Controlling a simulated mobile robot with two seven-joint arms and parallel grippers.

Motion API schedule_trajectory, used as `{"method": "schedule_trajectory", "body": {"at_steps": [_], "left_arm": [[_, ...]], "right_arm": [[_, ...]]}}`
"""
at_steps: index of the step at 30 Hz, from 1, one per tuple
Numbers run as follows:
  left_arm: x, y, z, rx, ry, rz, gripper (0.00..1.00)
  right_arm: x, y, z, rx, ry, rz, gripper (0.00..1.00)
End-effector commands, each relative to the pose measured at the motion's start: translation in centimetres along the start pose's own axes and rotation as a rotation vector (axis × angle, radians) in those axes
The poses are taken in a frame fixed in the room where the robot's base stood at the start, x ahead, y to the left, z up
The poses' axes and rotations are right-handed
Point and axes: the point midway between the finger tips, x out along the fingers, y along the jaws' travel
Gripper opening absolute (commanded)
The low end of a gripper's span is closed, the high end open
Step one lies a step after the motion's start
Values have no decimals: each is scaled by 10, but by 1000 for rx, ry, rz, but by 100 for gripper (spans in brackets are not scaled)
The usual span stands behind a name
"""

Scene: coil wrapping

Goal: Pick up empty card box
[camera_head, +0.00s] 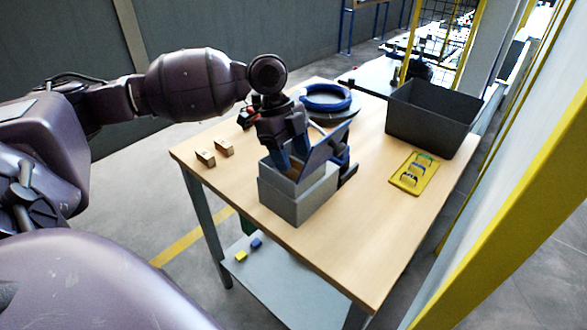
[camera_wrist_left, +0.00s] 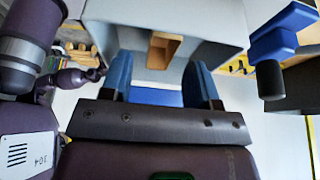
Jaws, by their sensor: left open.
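A small tan card box (camera_wrist_left: 158,56) with an open top sits inside a grey box (camera_head: 298,205) on the table. The grey box has an open top with a blue-grey panel (camera_head: 325,150) raised at its far right. My left gripper (camera_head: 290,160) points down at the mouth of the grey box with its blue fingers spread. In the left wrist view the fingers (camera_wrist_left: 160,72) stand apart on either side of the tan box, with nothing gripped between them. In the head view the fingers mostly hide the tan box. My right gripper is not seen.
Two small tan boxes (camera_head: 214,153) lie at the table's left. A blue coil (camera_head: 325,97) rests on a round stand behind the grey box. A dark bin (camera_head: 433,118) and a yellow tray (camera_head: 414,174) are at the right. The front of the wooden table (camera_head: 360,240) is clear.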

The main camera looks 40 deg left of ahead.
Motion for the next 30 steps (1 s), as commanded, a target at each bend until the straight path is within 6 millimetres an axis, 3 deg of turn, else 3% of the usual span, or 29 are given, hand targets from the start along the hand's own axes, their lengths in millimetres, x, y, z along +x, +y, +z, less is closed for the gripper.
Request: {"method": "schedule_trajectory", "body": {"at_steps": [5, 13, 23, 30], "left_arm": [[26, 2, 1, -2, 1, 4, 55], [28, 2, 0, -1, 0, 1, 55], [28, 1, 1, -1, 0, 1, 5], [27, 1, 0, -1, 0, 1, 3]], "right_arm": [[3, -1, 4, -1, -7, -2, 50], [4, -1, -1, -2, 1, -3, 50], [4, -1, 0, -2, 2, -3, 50], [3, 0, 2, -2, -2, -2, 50]]}}
